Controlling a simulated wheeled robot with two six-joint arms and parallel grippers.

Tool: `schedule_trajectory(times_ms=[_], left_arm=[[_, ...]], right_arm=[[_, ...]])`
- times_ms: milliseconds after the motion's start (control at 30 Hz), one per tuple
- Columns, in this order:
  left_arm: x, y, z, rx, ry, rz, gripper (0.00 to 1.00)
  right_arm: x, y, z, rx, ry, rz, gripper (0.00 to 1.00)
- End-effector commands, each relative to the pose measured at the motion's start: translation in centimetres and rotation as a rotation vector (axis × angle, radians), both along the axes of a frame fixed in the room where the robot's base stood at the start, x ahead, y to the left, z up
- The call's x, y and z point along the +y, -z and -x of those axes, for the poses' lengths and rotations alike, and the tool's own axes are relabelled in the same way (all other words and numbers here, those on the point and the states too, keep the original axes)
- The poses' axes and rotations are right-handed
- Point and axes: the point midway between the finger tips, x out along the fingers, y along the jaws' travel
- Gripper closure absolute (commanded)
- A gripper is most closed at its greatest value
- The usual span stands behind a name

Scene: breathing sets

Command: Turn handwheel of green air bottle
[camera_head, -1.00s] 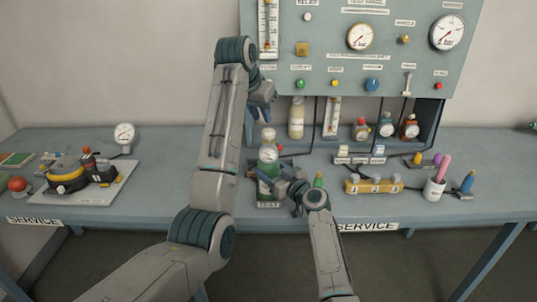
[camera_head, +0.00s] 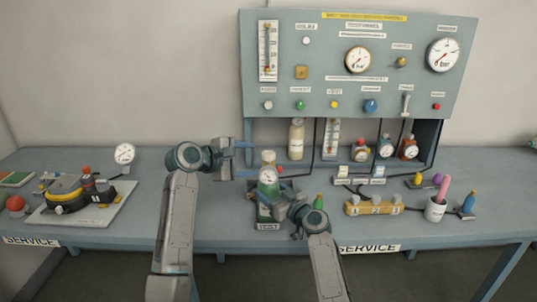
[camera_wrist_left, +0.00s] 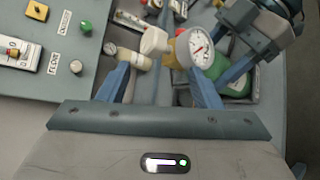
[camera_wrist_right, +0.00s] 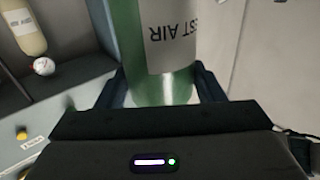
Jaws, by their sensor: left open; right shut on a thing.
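The green air bottle (camera_head: 264,207) stands on the bench in front of the panel, with a round gauge (camera_head: 268,175) and a cream handwheel (camera_head: 268,156) on top. In the left wrist view the handwheel (camera_wrist_left: 155,42) lies ahead, between the lines of the open fingers, beside the gauge (camera_wrist_left: 197,48). My left gripper (camera_head: 247,159) is open and empty, pointing right, just left of the handwheel and apart from it. My right gripper (camera_head: 280,206) is shut on the bottle body. In the right wrist view the labelled green body (camera_wrist_right: 150,85) sits between its fingers; the handwheel is out of that view.
A gauge panel (camera_head: 320,100) rises behind, with a cream bottle (camera_head: 296,140) and small regulators in the bay below. A yellow block (camera_head: 373,206) and a pen cup (camera_head: 435,209) stand right. A white board with a yellow-black device (camera_head: 65,192) lies left.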

Motion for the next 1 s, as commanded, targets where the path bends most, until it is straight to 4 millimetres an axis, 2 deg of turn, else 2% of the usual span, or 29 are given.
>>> schedule_trajectory(times_ms=[300,500,767,1000], left_arm=[[1.8,0.7,2.3,0.344,-0.161,0.600,0.41],[2.7,0.6,3.4,0.514,-0.195,0.859,0.41],[2.4,0.4,3.3,0.590,-0.203,0.966,0.41],[-0.8,0.3,0.5,0.591,-0.201,0.966,0.41]], right_arm=[[0.0,-0.1,0.0,-0.001,0.000,-0.001,0.93],[0.0,-0.1,0.0,-0.001,0.000,-0.001,0.93],[0.0,-0.1,0.0,0.000,0.000,-0.001,0.93],[0.0,-0.1,0.0,0.000,0.000,-0.001,0.93]])
